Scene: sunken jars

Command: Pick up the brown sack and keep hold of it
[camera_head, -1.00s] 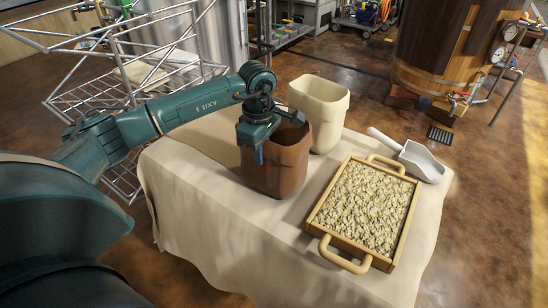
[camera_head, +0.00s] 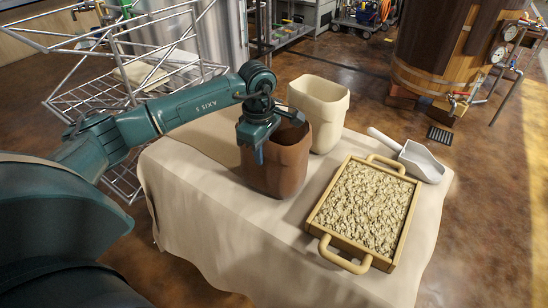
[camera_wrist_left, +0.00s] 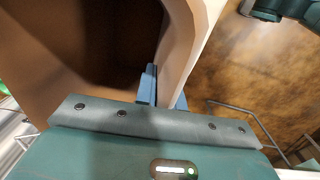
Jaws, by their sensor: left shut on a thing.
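The brown sack (camera_head: 283,168) is an open-topped, upright container on the cloth-covered table. My left gripper (camera_head: 259,152) is at its rim on the near left side, shut on the sack wall. In the left wrist view the blue fingers (camera_wrist_left: 158,88) sit on either side of the pale-edged sack wall (camera_wrist_left: 188,45), with the dark inside of the sack to the left. Whether the sack's bottom rests on the cloth or is just above it, I cannot tell. My right gripper is in neither view.
A cream sack (camera_head: 322,112) stands close behind the brown one. A wooden tray (camera_head: 340,245) of pale flakes lies to the right, with a white scoop (camera_head: 421,162) beyond it. The table (camera_head: 215,225) is bare at front left. A metal rack (camera_head: 105,75) stands behind my left arm.

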